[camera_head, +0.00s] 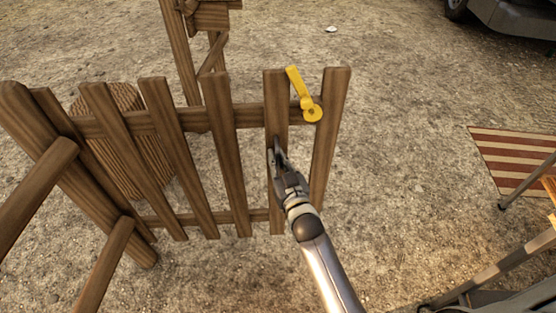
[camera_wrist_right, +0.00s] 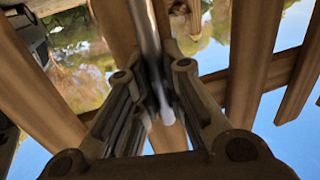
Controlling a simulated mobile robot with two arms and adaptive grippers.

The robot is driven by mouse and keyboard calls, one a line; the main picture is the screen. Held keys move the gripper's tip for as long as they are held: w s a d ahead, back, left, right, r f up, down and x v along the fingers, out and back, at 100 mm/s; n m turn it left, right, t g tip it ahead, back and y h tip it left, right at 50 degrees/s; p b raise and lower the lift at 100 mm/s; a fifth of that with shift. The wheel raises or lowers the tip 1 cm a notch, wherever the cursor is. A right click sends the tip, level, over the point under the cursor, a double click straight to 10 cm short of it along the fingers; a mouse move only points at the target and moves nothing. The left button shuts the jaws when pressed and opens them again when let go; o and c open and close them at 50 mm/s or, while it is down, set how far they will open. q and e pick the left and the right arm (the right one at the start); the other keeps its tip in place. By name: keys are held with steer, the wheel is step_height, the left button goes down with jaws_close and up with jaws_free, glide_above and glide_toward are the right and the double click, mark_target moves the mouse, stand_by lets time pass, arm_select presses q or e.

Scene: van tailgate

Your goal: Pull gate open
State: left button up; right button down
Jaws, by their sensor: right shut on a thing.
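The wooden gate (camera_head: 222,150) has several upright slats and two cross rails. A yellow latch lever (camera_head: 305,97) sits at its upper right end. That end stands apart from the wooden post (camera_head: 181,50) behind it. My right gripper (camera_head: 279,155) is at the second slat from the right, shut on the slim gate handle there. In the right wrist view the handle (camera_wrist_right: 150,45) is a pale metal rod between the fingers, with wooden slats behind. The fingers hide part of the handle. My left gripper is not in view.
A thick fence post with rails (camera_head: 75,190) stands at the left. A round ribbed brown object (camera_head: 125,150) is behind the gate. A striped mat (camera_head: 510,155) lies at the right and a vehicle (camera_head: 510,15) at the upper right. Bare ground between is clear.

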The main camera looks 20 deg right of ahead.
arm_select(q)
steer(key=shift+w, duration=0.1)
arm_select(e)
steer(key=shift+d, duration=0.1)
steer(key=c, duration=1.5)
jaws_free()
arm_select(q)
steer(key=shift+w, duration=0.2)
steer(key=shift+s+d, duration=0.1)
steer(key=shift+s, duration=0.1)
arm_select(e)
steer(key=s, duration=1.2)
steer(key=shift+d, duration=0.4)
